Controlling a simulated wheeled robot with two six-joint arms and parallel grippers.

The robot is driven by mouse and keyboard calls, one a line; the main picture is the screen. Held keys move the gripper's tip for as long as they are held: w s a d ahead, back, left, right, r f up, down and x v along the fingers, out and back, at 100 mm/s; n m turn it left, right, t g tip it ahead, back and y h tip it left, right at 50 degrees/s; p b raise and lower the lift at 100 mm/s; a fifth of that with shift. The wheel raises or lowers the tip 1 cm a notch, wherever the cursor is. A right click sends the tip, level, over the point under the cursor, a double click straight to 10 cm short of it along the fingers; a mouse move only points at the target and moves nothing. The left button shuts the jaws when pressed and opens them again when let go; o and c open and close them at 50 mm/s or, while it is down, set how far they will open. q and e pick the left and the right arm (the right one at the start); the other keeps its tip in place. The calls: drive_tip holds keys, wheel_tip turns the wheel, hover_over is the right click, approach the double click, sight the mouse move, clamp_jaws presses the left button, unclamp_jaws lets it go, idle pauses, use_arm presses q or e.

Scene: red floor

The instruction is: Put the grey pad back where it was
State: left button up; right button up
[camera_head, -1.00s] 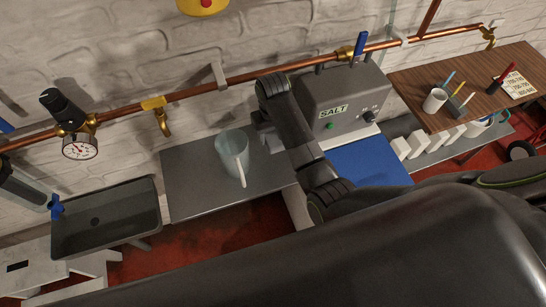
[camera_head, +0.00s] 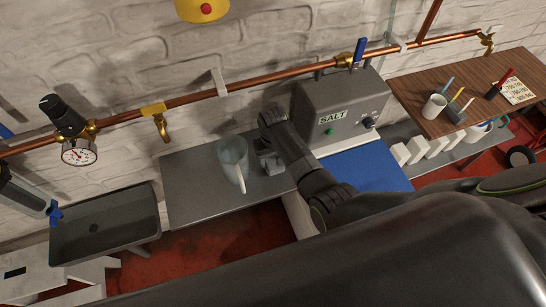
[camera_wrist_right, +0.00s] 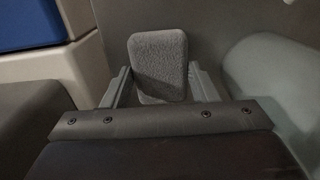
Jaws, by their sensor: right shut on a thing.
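The grey pad (camera_wrist_right: 158,66) is a small rounded block with a rough, fuzzy face. In the right wrist view it stands upright between the two fingers of my right gripper (camera_wrist_right: 160,88), which is shut on it. In the head view my right gripper (camera_head: 270,164) is low over the grey metal counter (camera_head: 200,200), just right of the translucent jug. I cannot tell whether the pad touches the counter. My left gripper is not in view.
The translucent jug (camera_head: 232,158) with a pale handle stands close left of the gripper; its side also shows in the wrist view (camera_wrist_right: 268,78). The grey SALT box (camera_head: 340,105) and blue panel (camera_head: 365,168) are to the right. A sink (camera_head: 105,225) is left.

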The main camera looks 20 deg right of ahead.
sight(273, 160)
drive_tip(key=o, duration=0.9)
wheel_tip(273, 160, up, 12)
drive_tip(key=shift+p, duration=0.35)
